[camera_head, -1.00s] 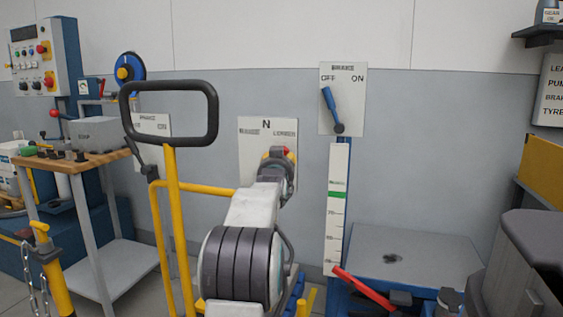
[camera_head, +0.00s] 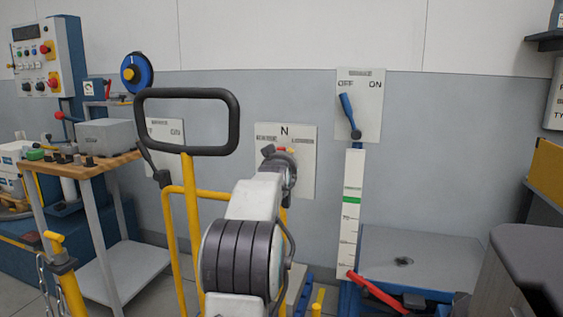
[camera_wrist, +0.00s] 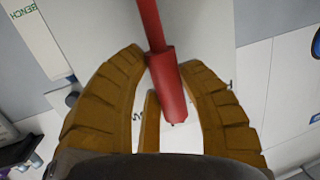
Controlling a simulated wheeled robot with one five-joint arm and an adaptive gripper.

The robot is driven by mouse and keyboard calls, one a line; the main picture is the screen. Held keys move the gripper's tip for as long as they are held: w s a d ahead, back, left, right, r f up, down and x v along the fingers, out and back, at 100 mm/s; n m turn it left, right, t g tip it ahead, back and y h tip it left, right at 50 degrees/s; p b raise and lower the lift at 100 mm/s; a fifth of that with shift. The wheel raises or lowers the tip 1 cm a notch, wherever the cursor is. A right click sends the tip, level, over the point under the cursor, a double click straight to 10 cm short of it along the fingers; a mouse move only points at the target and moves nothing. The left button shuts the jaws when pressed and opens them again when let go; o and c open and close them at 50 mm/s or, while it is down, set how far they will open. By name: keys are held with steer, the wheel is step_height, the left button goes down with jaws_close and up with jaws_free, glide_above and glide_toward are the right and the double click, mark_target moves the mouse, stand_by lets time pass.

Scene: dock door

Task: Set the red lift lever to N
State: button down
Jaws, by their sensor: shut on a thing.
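The red lift lever (camera_wrist: 168,85) runs between my fingers in the wrist view, its thicker grip end between the jaws. My gripper (camera_wrist: 163,57) has yellow-brown ridged fingers and is shut on it. In the head view my gripper (camera_head: 284,156) is in front of the pale lever plate (camera_head: 306,172). The plate has an N at its top centre, with smaller blurred labels at left and right. A bit of red lever (camera_head: 281,149) shows at the gripper, roughly below the N. My gripper and wrist hide the lever's pivot and most of its shaft.
A blue lever (camera_head: 348,115) on an OFF/ON plate is to the right, above a white gauge strip (camera_head: 352,215). A yellow frame with a black loop handle (camera_head: 236,120) stands left of my arm. A grey-topped table (camera_head: 425,250) is at lower right.

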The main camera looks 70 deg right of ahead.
steer(key=shift+r, duration=0.4)
steer(key=c, duration=1.1)
jaws_free()
steer(key=shift+c, duration=0.2)
steer(key=o, duration=0.4)
steer(key=shift+f, duration=0.3)
steer(key=v, duration=1.2)
